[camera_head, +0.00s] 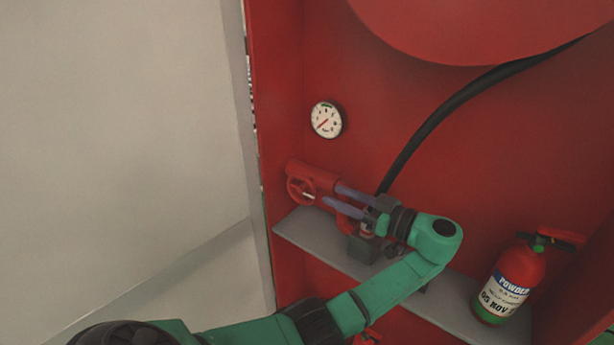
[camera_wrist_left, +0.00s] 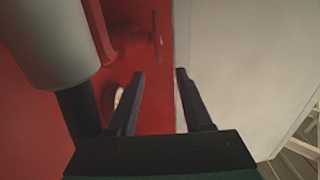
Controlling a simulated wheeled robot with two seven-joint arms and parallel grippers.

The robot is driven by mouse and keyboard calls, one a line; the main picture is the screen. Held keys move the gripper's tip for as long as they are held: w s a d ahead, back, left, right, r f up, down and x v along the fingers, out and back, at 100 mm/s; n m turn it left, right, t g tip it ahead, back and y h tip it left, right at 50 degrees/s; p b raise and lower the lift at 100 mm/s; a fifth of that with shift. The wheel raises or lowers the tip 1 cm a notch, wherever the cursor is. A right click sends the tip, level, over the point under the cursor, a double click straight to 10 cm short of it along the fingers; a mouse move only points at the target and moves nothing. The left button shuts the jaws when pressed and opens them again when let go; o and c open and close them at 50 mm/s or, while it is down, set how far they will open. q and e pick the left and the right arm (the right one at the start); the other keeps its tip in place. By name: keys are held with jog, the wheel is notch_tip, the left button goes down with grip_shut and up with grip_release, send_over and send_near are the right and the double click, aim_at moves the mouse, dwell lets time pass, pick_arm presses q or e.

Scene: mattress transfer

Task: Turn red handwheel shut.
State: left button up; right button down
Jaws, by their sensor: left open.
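The red handwheel (camera_head: 296,189) sits on the left end of a red valve pipe, just above the grey shelf in the red cabinet. In the left wrist view a red part that looks like the handwheel (camera_wrist_left: 157,32) shows nearly edge-on, beyond the fingertips. My left gripper (camera_head: 333,193) is open, its two fingers pointing left toward the handwheel. The fingertips are just right of it in the head view. In the left wrist view the space between the fingers (camera_wrist_left: 160,73) is empty. I see no clear contact. My right gripper is not in view.
A grey shelf (camera_head: 318,240) runs below the valve. A fire extinguisher (camera_head: 508,285) stands on its right part. A pressure gauge (camera_head: 327,119) is on the back wall above. A black hose (camera_head: 432,122) hangs from the red reel (camera_head: 460,25). The cabinet's left wall (camera_head: 272,100) is close to the handwheel.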

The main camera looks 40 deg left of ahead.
aim_at(309, 182)
pick_arm(q)
jog(key=a, duration=0.1)
jog(key=a+p, duration=0.1)
jog(key=a, duration=0.1)
jog(key=a+p, duration=0.1)
jog(key=a, duration=0.1)
jog(key=shift+s+a+r, duration=0.1)
jog(key=shift+s+r, duration=0.1)
jog(key=shift+r, duration=0.15)
jog(key=a, duration=0.2)
jog(key=a+p, duration=0.1)
jog(key=a, duration=0.1)
jog(key=a+f+p, duration=0.1)
jog(key=a, duration=0.1)
jog(key=shift+w+a, duration=0.1)
jog(key=shift+a, duration=0.1)
grip_shut()
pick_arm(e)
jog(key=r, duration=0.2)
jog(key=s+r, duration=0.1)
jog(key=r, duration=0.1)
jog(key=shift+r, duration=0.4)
